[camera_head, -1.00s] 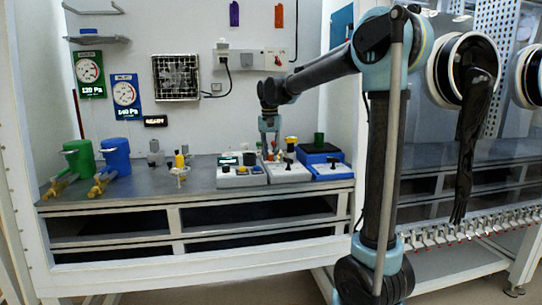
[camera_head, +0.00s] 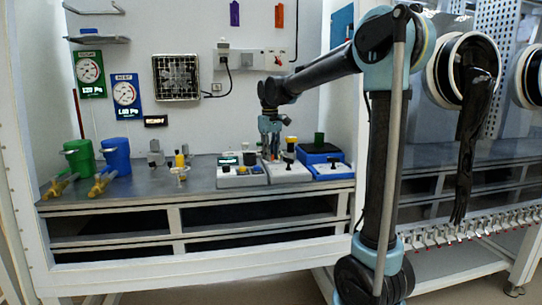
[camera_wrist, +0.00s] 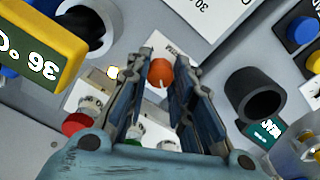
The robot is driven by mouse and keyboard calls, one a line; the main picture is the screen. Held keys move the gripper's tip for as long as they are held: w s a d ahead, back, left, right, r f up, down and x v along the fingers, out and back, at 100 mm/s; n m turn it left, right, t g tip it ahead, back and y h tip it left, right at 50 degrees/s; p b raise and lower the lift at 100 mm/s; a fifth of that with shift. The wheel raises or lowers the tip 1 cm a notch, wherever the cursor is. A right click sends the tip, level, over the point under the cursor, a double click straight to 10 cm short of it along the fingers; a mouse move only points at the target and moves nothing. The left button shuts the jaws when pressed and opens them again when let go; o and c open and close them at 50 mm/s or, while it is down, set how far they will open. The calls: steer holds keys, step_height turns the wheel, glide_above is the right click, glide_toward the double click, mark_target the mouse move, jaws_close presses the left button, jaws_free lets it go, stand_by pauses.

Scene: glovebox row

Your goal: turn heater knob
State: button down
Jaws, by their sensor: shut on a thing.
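The round orange-red knob (camera_wrist: 160,73) with a white mark on its face sits on a light grey panel in the wrist view. My gripper (camera_wrist: 163,65) reaches down to it from above, with one finger on each side, shut on the knob. In the head view my gripper (camera_head: 270,148) points down at the left part of the middle white device (camera_head: 290,176) on the bench. The knob itself cannot be made out there. A yellow display (camera_wrist: 42,42) reading 36 °C upside down stands left of the knob in the wrist view.
A dark open cylinder (camera_wrist: 258,93) stands close right of my fingers, and a red button (camera_wrist: 75,123) lies left. Another white device (camera_head: 241,178) and a blue one (camera_head: 328,172) flank the middle one. Green (camera_head: 79,157) and blue (camera_head: 117,156) containers stand further left.

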steer(key=n, duration=0.3)
steer(key=shift+d+n, duration=0.1)
steer(key=shift+n, duration=2)
steer(key=shift+w, duration=0.1)
steer(key=c, duration=1.7)
jaws_free()
steer(key=shift+o, duration=0.2)
step_height(320, 180, up, 12)
